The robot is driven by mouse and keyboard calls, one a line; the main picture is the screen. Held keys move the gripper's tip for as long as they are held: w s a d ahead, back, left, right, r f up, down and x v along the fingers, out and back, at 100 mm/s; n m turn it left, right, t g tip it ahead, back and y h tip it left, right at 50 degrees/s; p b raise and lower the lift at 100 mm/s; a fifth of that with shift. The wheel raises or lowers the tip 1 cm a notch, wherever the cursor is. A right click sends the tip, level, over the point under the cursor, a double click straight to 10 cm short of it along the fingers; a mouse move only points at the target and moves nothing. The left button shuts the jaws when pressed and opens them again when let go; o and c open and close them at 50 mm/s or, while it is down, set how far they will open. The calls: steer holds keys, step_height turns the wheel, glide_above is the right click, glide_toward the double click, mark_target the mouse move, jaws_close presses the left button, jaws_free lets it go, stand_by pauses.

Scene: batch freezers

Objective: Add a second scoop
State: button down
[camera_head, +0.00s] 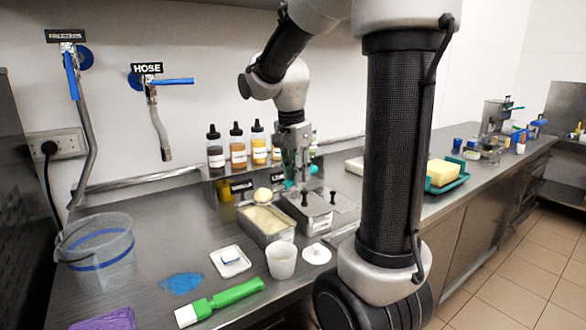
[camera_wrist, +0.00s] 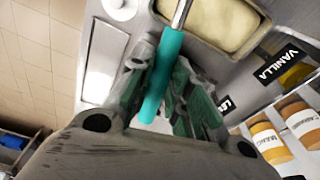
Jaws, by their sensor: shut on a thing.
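My gripper (camera_head: 294,166) is shut on the teal handle of a scoop (camera_head: 290,184). In the wrist view my gripper (camera_wrist: 165,85) has the teal handle of the scoop (camera_wrist: 163,75) between its green-padded fingers, and a metal shaft runs on toward the top edge. A pale ball of ice cream (camera_head: 263,194) sits at the scoop's end, above an open metal tub (camera_head: 246,226) of pale ice cream (camera_head: 268,219). The ice cream also shows in the wrist view (camera_wrist: 215,18). A white cup (camera_head: 282,262) stands in front of the tub; its contents cannot be made out.
A white lid (camera_head: 317,254) lies right of the cup. A small white dish (camera_head: 230,262), a green-handled brush (camera_head: 225,299) and a blue puddle (camera_head: 182,283) lie to the left. A clear bucket (camera_head: 96,255) stands far left. Labelled bottles (camera_head: 237,150) line the back.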

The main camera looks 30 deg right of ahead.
steer(key=f+n+g+h, duration=0.1)
steer(key=f, duration=0.1)
steer(key=s+a+f+n+g, duration=0.1)
steer(key=f+g, duration=0.1)
steer(key=s+a+f+n+g+h, duration=0.1)
steer(key=f+n, duration=0.1)
steer(key=shift+s+a+f+g+h, duration=0.1)
steer(key=shift+s+a+g+h, duration=0.1)
steer(key=shift+g+h, duration=0.1)
steer(key=g+h, duration=0.2)
steer(key=w+f+g+h, duration=0.1)
steer(key=g, duration=0.2)
steer(key=f+n+g+h, duration=0.1)
steer(key=g+h, duration=0.1)
steer(key=g, duration=0.1)
steer(key=shift+w+a+f+h, duration=0.1)
steer(key=shift+w+a+h, duration=0.05)
steer(key=shift+a+h, duration=0.2)
stand_by(1.1)
